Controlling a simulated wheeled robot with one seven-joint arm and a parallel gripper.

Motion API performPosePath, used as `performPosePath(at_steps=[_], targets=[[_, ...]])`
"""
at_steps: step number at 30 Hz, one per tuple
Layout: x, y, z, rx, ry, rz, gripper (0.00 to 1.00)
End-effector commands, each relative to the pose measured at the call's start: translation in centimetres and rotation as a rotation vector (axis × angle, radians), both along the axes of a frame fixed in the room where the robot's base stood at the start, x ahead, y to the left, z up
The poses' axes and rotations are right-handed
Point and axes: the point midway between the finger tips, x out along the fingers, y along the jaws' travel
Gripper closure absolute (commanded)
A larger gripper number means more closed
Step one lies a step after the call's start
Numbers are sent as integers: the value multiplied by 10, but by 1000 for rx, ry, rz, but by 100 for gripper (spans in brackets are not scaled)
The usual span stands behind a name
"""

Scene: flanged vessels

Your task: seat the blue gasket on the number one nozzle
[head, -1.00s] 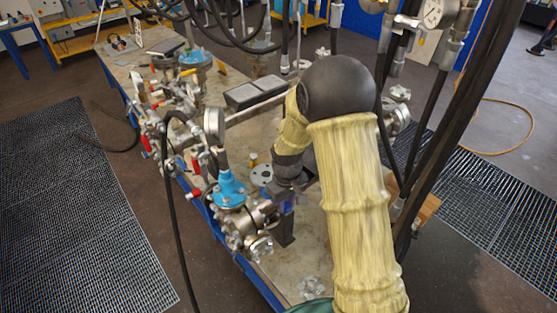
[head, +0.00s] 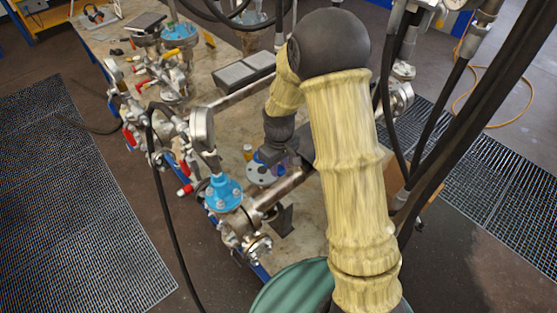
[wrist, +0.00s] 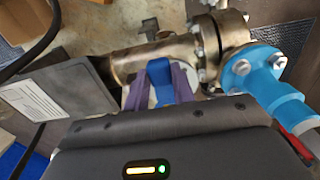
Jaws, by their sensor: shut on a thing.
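My gripper (wrist: 160,82) has purple fingers, shut on the blue gasket (wrist: 160,72) in the wrist view. Only part of the gasket shows between the fingers, beside a metal pipe (wrist: 130,62). I cannot tell whether it touches the pipe. In the head view my gripper (head: 272,158) is over a pale grey, holed flange disc (head: 261,175), which it partly covers. No number is readable on any nozzle, so I cannot tell which one is number one. A bolted metal flange (wrist: 237,42) is to the right of the gripper in the wrist view.
A blue-topped fitting (head: 223,192) with a gauge (head: 201,128) stands left of my gripper. A grey block (head: 244,72) lies behind on the bench. Black hoses hang at the right (head: 470,110). A grey label plate (wrist: 50,100) is left in the wrist view.

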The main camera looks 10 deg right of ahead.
Motion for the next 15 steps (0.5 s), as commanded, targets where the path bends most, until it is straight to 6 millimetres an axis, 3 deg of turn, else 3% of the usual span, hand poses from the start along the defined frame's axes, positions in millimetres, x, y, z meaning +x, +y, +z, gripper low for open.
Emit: performPosePath(at_steps=[8, 15], targets=[[0, 2, -2, 0, 0, 4, 92], [0, -1, -16, 0, 0, -1, 92]])
